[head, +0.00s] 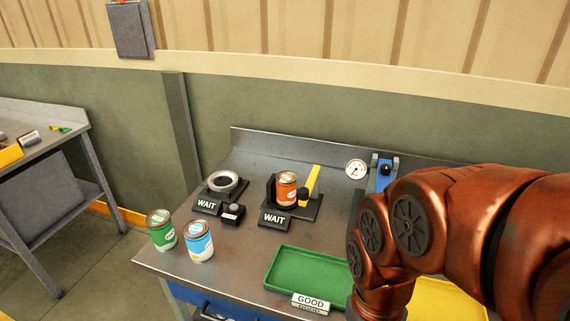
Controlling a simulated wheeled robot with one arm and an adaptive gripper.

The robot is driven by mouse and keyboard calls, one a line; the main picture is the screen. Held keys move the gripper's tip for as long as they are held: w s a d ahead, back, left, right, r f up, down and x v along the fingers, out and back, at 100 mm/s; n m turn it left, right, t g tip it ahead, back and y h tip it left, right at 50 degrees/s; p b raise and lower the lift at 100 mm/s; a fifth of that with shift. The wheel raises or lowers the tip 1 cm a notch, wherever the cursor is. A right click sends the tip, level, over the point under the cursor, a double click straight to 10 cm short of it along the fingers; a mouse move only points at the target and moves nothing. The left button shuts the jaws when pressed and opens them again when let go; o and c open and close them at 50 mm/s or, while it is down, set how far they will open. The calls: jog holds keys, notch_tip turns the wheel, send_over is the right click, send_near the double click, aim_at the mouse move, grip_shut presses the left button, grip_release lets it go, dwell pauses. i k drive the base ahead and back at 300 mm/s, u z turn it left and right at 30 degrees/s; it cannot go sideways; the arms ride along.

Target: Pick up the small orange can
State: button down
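A small orange can (286,189) stands upright on a dark fixture (307,206) near the middle of the metal workbench, behind a "WAIT" sign. A yellow lever (313,183) rises just right of the can. A dark block stands at the can's left side. My arm, copper-red, fills the right of the head view and bends down at the front of the bench. My gripper is not in the picture, so its state does not show.
A green can (162,230) and a blue can (199,241) stand at the bench's left front. A ring fixture (223,182) is behind them. A green tray (290,272) marked "GOOD" lies in front; a yellow tray (440,302) is partly hidden. A gauge (356,169) stands behind.

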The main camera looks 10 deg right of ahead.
aim_at(286, 180)
jog(key=z, duration=0.15)
jog(key=k, duration=0.3)
jog(key=u, duration=0.9)
jog(key=i, duration=1.05)
jog(key=u, duration=0.1)
